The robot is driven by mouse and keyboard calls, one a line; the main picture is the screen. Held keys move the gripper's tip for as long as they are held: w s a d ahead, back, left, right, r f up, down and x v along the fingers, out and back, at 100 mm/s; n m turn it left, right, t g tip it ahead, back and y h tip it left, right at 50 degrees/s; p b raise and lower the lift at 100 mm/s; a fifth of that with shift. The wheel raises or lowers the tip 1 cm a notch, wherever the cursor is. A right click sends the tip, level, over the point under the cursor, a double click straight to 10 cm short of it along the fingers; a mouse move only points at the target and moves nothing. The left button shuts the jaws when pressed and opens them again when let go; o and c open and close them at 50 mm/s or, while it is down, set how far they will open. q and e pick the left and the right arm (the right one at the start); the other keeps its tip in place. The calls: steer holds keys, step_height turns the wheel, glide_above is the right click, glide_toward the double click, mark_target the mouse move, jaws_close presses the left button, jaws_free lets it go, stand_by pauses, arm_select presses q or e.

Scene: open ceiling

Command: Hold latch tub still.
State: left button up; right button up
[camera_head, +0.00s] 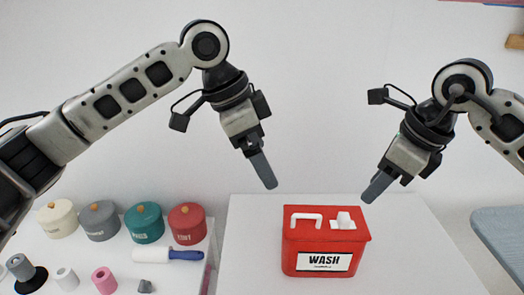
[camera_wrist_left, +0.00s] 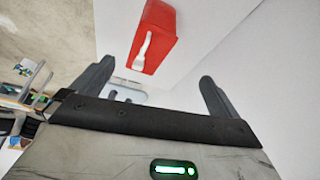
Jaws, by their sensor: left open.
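The latch tub (camera_head: 325,245) is a red box with a "WASH" label on its front, standing on the white table. Its lid carries a white handle and a white latch piece. My left gripper (camera_head: 270,186) is above and left of the tub, pointing down, apart from it. In the left wrist view the tub (camera_wrist_left: 155,40) shows beyond the two spread fingers (camera_wrist_left: 150,85), with nothing between them. My right gripper (camera_head: 368,200) hangs above and right of the tub, apart from it. Its fingers overlap in the head view, so their opening does not show.
Left of the tub's table (camera_head: 245,255), another white surface holds several lidded pots such as a red one (camera_head: 187,223), a blue-handled roller (camera_head: 168,254) and small spools (camera_head: 104,280). A grey-blue padded surface (camera_head: 500,235) is at right. The table around the tub is clear.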

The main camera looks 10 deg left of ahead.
arm_select(q)
glide_toward(291, 211)
steer(key=d+f, duration=0.1)
steer(key=f, duration=0.1)
steer(key=d+f, duration=0.1)
steer(key=f, duration=0.1)
steer(key=d+f, duration=0.2)
steer(key=f, duration=0.1)
steer(key=shift+s, duration=0.35)
